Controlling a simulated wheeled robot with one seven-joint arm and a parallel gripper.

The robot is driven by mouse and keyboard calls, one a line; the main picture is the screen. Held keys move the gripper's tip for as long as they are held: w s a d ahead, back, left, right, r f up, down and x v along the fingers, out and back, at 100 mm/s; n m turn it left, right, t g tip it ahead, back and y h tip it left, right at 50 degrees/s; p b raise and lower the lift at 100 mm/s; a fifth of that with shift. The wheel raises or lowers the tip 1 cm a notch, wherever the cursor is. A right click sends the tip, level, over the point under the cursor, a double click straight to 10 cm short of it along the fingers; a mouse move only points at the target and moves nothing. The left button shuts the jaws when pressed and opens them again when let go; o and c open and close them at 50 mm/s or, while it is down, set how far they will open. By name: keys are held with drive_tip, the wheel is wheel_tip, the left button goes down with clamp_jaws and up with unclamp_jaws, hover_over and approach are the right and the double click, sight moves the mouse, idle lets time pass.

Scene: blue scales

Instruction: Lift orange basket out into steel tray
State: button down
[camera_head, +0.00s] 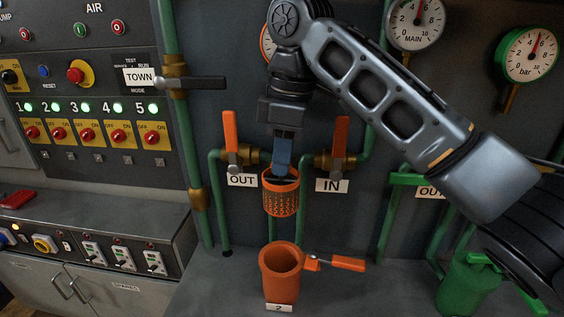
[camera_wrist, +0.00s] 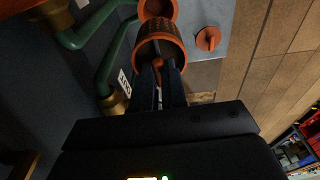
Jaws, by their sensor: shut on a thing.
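The orange basket (camera_head: 281,199) has perforated walls and hangs upright in the air. My gripper (camera_head: 283,169) is shut on it at its upper part, from above. In the head view the basket appears over the open orange housing (camera_head: 281,284) marked 2, with a gap between them. The wrist view shows the basket (camera_wrist: 144,44) just beyond the fingertips of my gripper (camera_wrist: 159,68), with part of the housing (camera_wrist: 158,8) behind it. I cannot clearly make out the steel tray in either view.
Orange valve levers (camera_head: 231,130) (camera_head: 340,136) and green pipes stand behind the basket. An orange-handled lever (camera_head: 347,263) sticks out right of the housing. A green housing (camera_head: 466,287) stands at the right. The bench left of the orange housing looks clear.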

drive_tip(key=shift+r, duration=2.6)
